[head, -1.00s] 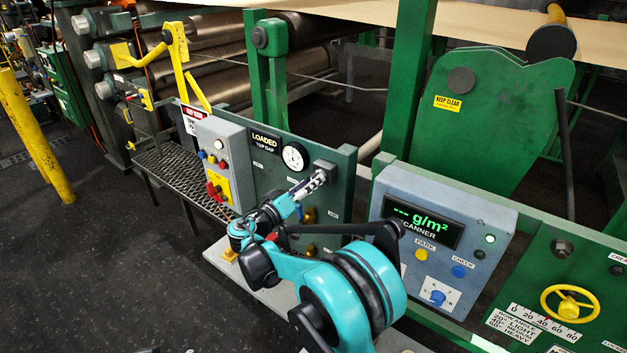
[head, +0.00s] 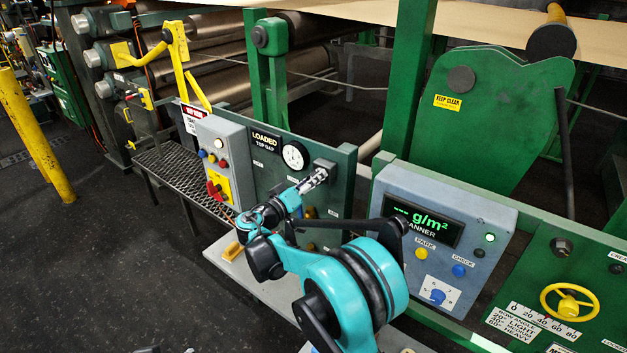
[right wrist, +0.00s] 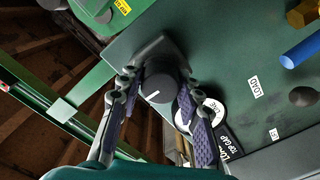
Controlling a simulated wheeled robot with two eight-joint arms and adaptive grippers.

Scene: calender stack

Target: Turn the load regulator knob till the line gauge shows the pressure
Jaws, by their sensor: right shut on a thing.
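The load regulator knob (right wrist: 158,88) is a dark round knob with a white mark on its face, on a dark grey mount on the green panel. My right gripper (right wrist: 157,94) has its two fingers on either side of the knob and is shut on it. In the head view, my right gripper (head: 318,177) reaches the knob's mount (head: 325,165) at the panel's upper right. The round white line gauge (head: 295,156) is just left of it. Its reading is too small to tell. In the right wrist view, a finger partly covers the gauge (right wrist: 214,112). My left gripper is not in view.
A grey scanner box (head: 445,225) stands right of the green panel (head: 265,180). A grey box with a red switch (head: 216,188) stands left of it. A yellow handwheel (head: 569,302) is at far right. A yellow post (head: 40,150) stands on open floor at left.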

